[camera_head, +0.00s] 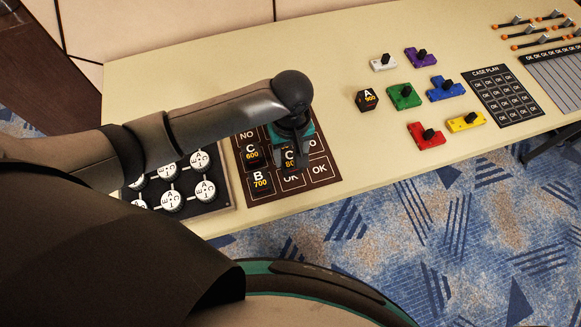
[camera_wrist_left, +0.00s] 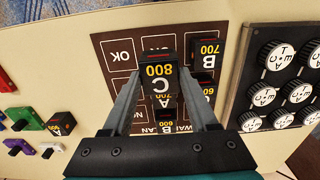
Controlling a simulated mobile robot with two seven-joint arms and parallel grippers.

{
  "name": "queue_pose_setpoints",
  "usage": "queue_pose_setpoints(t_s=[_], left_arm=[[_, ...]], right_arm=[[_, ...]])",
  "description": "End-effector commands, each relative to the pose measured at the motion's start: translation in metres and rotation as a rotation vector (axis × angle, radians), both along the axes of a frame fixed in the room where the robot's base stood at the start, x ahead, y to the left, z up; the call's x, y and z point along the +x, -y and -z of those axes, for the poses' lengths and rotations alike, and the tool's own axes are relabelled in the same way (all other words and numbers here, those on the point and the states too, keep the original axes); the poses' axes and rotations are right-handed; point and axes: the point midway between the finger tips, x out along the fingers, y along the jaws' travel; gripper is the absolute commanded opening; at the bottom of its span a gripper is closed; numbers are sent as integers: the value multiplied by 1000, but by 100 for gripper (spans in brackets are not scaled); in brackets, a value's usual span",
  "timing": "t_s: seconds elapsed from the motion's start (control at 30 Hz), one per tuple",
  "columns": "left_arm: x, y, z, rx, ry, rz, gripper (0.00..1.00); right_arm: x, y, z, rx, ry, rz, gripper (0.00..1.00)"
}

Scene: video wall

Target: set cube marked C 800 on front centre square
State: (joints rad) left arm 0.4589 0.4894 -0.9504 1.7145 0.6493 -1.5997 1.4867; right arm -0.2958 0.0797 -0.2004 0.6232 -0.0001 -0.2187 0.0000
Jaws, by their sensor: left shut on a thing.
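The black cube marked C 800 (camera_head: 289,162) is held between the fingers of my left gripper (camera_head: 291,153), over the middle column of the brown mat (camera_head: 328,183). The wrist view shows it large between both fingers (camera_wrist_left: 159,82), apparently raised above the mat. The front centre square (camera_head: 291,179), marked OK, shows just in front of the cube and looks bare; in the wrist view the cube partly covers it. The cube B 700 (camera_head: 261,183) stands on the front left square, with C 600 (camera_head: 252,154) behind it. My right gripper is not in view.
A cube marked 600 (camera_wrist_left: 167,123) shows below the held cube in the wrist view. The front right OK square (camera_head: 320,170) is bare. A board of white dials (camera_head: 173,200) lies left of the mat. Cube A 900 (camera_head: 367,101) and coloured knob blocks (camera_head: 404,97) stand to the right.

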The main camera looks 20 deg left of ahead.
Motion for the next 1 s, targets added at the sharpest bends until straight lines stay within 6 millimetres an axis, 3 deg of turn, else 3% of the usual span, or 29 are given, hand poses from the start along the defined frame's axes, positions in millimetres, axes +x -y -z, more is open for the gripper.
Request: queue_pose_setpoints(t_s=[0.47,0.9,0.93,1.0], left_arm=[[0,0,58,1,1,1,1],[0,0,63,-1,1,0,1],[0,0,63,0,1,1,61],[0,0,63,0,1,1,69]], right_arm=[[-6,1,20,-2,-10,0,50],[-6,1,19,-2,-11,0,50],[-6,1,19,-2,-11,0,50],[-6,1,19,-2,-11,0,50]])
